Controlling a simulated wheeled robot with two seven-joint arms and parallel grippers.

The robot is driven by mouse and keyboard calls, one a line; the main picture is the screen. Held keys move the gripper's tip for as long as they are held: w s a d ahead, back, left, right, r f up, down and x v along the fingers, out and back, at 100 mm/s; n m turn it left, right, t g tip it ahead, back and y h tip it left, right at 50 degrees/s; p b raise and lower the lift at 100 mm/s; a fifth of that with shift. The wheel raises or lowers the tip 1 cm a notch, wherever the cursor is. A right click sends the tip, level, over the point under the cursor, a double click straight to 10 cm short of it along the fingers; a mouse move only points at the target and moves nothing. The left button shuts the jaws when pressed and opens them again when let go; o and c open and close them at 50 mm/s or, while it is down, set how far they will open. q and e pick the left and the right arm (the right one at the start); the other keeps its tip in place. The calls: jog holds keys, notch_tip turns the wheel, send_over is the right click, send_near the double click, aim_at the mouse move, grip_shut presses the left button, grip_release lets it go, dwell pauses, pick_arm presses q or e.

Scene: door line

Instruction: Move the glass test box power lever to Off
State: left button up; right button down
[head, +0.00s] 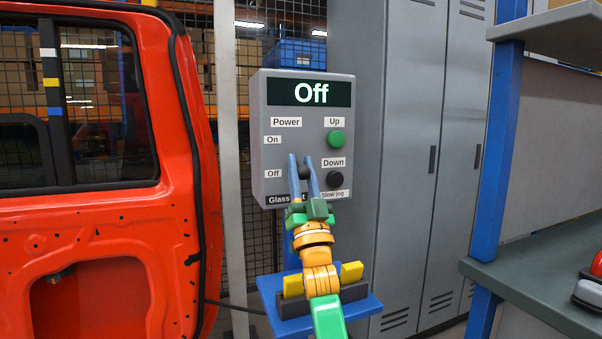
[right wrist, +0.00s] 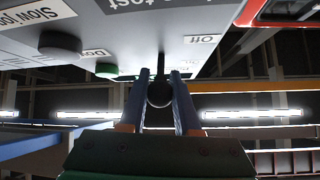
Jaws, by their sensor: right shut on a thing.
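The grey glass test box (head: 303,120) stands on a post, and its display (head: 309,93) reads "Off". The black power lever (head: 306,171) is at the level of the Off label (head: 273,174), below the On label (head: 272,140). My right gripper (head: 304,163) reaches up to the box front with its blue fingers around the lever knob. In the right wrist view the dark round knob (right wrist: 160,93) sits between the two fingertips (right wrist: 160,80), and the gripper is shut on it. My left gripper is not in view.
A green Up button (head: 336,139) and a black Down button (head: 334,179) are close to the right of the lever. An orange-red car door (head: 190,200) hangs at left. Grey lockers (head: 420,150) stand behind, and a workbench (head: 545,275) is at right.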

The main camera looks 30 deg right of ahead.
jog(key=c, duration=0.8)
grip_release()
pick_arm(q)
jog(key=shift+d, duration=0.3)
pick_arm(e)
jog(key=shift+o, duration=0.7)
pick_arm(q)
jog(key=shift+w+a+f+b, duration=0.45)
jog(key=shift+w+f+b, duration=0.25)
jog(key=shift+b, duration=0.05)
pick_arm(e)
jog(key=v, duration=0.7)
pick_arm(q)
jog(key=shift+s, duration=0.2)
